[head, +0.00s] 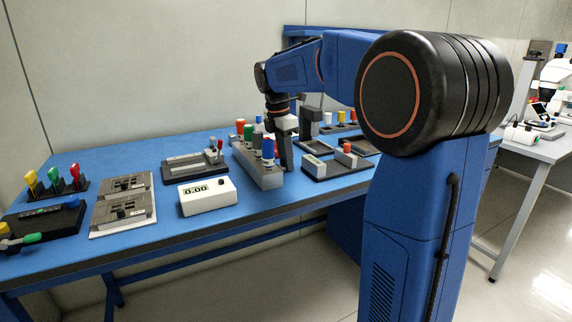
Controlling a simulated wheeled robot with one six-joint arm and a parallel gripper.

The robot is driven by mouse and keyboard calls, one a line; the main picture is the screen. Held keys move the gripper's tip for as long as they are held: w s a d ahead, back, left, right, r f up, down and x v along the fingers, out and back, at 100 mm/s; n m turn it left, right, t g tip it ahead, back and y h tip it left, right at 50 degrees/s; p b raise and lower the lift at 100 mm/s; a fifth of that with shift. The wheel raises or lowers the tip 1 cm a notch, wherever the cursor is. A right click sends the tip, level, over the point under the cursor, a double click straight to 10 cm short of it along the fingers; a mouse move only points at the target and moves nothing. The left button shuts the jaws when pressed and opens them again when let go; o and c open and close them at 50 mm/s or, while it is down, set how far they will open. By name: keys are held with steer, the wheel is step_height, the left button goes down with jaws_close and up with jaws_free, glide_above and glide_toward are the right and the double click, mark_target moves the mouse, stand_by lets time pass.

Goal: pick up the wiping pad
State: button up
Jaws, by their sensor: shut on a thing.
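My gripper (286,165) reaches down at the middle of the blue table (170,240), at the right side of a grey rack (262,178). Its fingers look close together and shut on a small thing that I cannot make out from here. The rack and my own fingers hide part of that spot. I cannot pick out the wiping pad with certainty in the head view.
The rack holds several colour-capped pieces, one blue (268,149), close beside my fingers. A dark tray (322,173) stands just right. A white display box (208,197) and a grey fixture (122,212) stand left. The table's front strip is mostly clear.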

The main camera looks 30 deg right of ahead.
steer(key=shift+r, duration=0.1)
step_height(320, 180, up, 10)
steer(key=shift+f, duration=0.1)
stand_by(0.3)
steer(key=shift+o, duration=1.3)
steer(key=shift+c, duration=0.8)
steer(key=shift+w, duration=0.1)
